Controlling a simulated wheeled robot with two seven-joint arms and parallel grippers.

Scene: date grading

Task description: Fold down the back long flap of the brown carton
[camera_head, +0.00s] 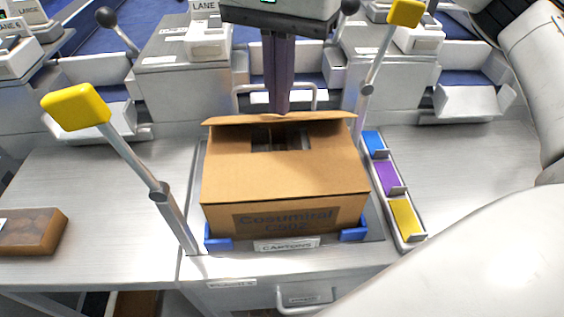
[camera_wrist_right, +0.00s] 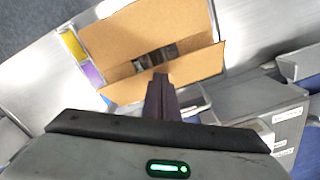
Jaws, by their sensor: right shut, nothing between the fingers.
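The brown carton (camera_head: 285,180) stands upright in the middle of the bench. Its near top is covered by a flap lying flat. Its back long flap (camera_head: 225,121) is tilted up along the far edge, and it also shows in the wrist view (camera_wrist_right: 205,65). A dark gap between the flaps shows the contents, too small to tell. My right gripper (camera_head: 281,110) hangs above the far side of the carton, its purple fingers shut and empty. In the wrist view its fingertips (camera_wrist_right: 160,77) overlap the back flap; I cannot tell whether they touch. My left gripper is not in view.
Blue corner holders (camera_head: 218,243) brace the carton's front. Yellow-headed posts (camera_head: 77,105) stand left and at the right back (camera_head: 404,12). A tray of blue, purple and yellow cards (camera_head: 408,235) lies at the right. A brown box (camera_head: 28,232) lies far left.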

